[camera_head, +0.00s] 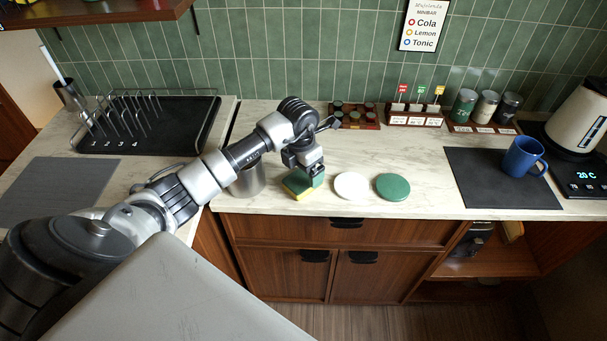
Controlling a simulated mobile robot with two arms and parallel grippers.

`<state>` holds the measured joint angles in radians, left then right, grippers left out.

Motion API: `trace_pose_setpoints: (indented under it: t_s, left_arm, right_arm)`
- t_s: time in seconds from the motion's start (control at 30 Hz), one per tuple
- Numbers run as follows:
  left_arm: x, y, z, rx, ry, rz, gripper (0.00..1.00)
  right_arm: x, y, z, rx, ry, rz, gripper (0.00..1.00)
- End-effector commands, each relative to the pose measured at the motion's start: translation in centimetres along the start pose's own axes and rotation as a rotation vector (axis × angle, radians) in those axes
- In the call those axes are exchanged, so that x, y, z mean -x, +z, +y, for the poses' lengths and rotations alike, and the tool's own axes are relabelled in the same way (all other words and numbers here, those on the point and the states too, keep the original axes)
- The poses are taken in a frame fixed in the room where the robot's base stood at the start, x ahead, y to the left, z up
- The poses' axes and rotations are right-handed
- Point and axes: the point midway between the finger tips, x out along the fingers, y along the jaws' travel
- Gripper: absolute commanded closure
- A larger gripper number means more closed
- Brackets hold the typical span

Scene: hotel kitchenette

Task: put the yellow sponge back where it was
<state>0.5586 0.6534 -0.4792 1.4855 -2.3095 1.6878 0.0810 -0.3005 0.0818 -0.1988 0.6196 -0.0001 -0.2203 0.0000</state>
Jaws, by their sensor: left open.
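My right gripper is not in view.
A white coaster (352,186) and a green coaster (392,187) lie just right of the sponge. A metal pot (247,180) stands to its left, partly behind my arm. A dish rack tray (185,137) is at the left; a blue mug (522,157) stands on a dark mat (480,185).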

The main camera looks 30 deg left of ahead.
Motion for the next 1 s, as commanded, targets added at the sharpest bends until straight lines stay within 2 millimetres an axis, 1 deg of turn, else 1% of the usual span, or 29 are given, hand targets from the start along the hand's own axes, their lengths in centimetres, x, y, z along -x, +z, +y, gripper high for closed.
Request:
trace_pose_setpoints:
  t_s: [0.03,0.2,0.3,0.43,0.6,1.0]
  left_arm:
    - [1.0,0.0,0.1,-0.003,0.005,-0.005,0.09]
    - [4.8,0.1,0.1,-0.002,0.004,-0.006,0.09]
    - [6.8,0.0,0.1,-0.002,0.004,-0.004,0.09]
    - [8.7,0.0,0.0,-0.002,0.002,-0.003,0.09]
    - [9.9,0.0,0.0,0.0,0.001,0.0,0.09]
    - [10.0,0.0,0.0,-0.001,0.0,0.0,0.09]
  right_arm:
    - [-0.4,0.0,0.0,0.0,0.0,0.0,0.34]
    - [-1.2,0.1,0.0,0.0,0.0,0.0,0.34]
    - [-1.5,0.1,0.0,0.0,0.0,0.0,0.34]
    - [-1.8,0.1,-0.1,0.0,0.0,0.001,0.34]
    - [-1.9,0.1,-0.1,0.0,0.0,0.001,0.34]
    - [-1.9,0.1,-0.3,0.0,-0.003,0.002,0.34]
